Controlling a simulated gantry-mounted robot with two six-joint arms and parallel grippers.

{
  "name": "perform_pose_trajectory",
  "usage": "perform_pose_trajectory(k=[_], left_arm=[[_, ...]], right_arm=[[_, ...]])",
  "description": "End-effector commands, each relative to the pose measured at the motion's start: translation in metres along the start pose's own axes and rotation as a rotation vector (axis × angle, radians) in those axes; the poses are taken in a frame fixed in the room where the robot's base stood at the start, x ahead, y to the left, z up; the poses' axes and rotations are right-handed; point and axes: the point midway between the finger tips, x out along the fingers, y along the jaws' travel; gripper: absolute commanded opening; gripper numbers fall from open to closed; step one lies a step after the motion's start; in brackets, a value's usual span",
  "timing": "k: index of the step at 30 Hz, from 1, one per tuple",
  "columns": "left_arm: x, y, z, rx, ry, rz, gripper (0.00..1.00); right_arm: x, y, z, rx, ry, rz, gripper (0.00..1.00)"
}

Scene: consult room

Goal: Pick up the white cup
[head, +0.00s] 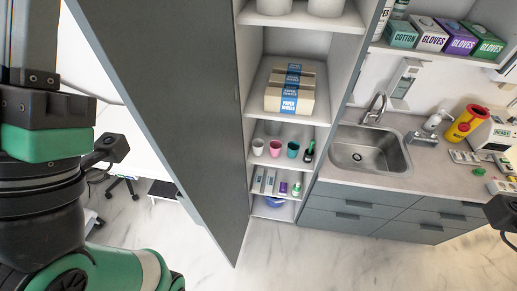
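The white cup (258,147) stands upright on a middle shelf of the open tall cabinet, at the left end of a short row. A pink cup (275,148) and a teal cup (292,149) stand to its right. My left arm fills the left side of the head view, well apart from the cup, and its gripper fingers do not show. Only a dark part of my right arm shows at the right edge; its fingers are out of view too.
The grey cabinet door (165,110) stands open left of the shelves. A dark bottle (309,153) stands right of the cups. A paper-towel pack (290,90) lies on the shelf above. Right are a sink (370,155) and counter. The floor in front (330,260) is clear.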

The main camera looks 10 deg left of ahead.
Motion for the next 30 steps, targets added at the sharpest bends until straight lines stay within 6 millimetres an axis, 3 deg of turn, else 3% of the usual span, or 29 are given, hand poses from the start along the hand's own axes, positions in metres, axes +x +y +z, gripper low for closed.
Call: perform_pose_trajectory(k=[6, 20, 30], left_arm=[[0.0, 0.0, 0.0, 0.0, 0.0, 0.0, 0.04], [0.0, 0.0, 0.0, 0.0, 0.0, 0.0, 0.86], [0.0, 0.0001, 0.0, 0.0, 0.0, 0.0, 0.89]], right_arm=[[0.0, 0.0, 0.0, 0.0, 0.0, 0.0, 0.5], [0.0, 0.0, 0.0, 0.0, 0.0, 0.0, 0.5], [0.0, -0.0001, 0.0, 0.0, 0.0, 0.0, 0.5]])
